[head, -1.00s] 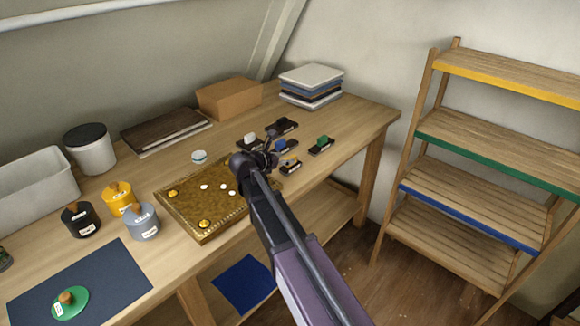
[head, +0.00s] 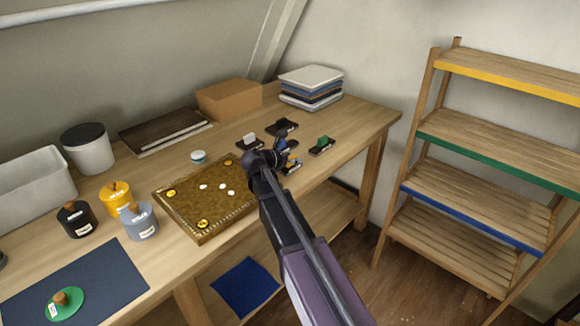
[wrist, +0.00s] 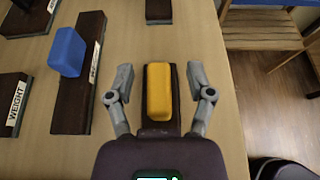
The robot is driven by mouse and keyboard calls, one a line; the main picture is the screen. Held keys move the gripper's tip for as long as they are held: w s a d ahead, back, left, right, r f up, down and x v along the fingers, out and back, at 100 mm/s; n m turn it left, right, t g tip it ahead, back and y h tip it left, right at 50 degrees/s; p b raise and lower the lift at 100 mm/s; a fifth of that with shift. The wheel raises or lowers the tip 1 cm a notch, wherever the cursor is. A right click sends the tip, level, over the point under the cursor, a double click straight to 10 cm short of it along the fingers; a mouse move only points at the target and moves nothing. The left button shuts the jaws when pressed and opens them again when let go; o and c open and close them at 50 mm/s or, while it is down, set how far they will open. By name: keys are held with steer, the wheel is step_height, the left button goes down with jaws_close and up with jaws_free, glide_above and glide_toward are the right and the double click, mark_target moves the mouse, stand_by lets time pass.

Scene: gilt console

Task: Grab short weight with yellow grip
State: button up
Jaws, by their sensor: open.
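The short weight with yellow grip (wrist: 160,92) is a small dark block with a yellow handle on top. In the wrist view it lies on the table between my gripper's two fingers, with a gap on each side. My gripper (wrist: 160,84) is open above it. In the head view my gripper (head: 284,158) is over the group of weights at the table's right part, and the yellow grip (head: 293,163) shows only partly beside it.
A longer dark weight with a blue grip (wrist: 67,52) stands left of the yellow one. Other weights lie around, one with a green grip (head: 322,142), one with a white grip (head: 249,139). A gilt tray (head: 190,229) lies left. The table edge is close on the right.

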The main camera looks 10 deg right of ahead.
mark_target(292, 156)
jaws_close()
steer(key=shift+r, duration=0.2)
stand_by(0.3)
step_height(292, 156, up, 4)
steer(key=p, duration=0.4)
steer(key=shift+f, duration=0.1)
steer(key=s+a, duration=0.2)
steer(key=s, duration=0.2)
steer(key=s+a, duration=0.3)
steer(key=s, duration=0.2)
steer(key=s+a+p, duration=0.1)
steer(key=s+a, duration=0.2)
steer(key=s, duration=0.1)
steer(key=shift+s+a+r, duration=0.1)
steer(key=shift+s+r, duration=0.3)
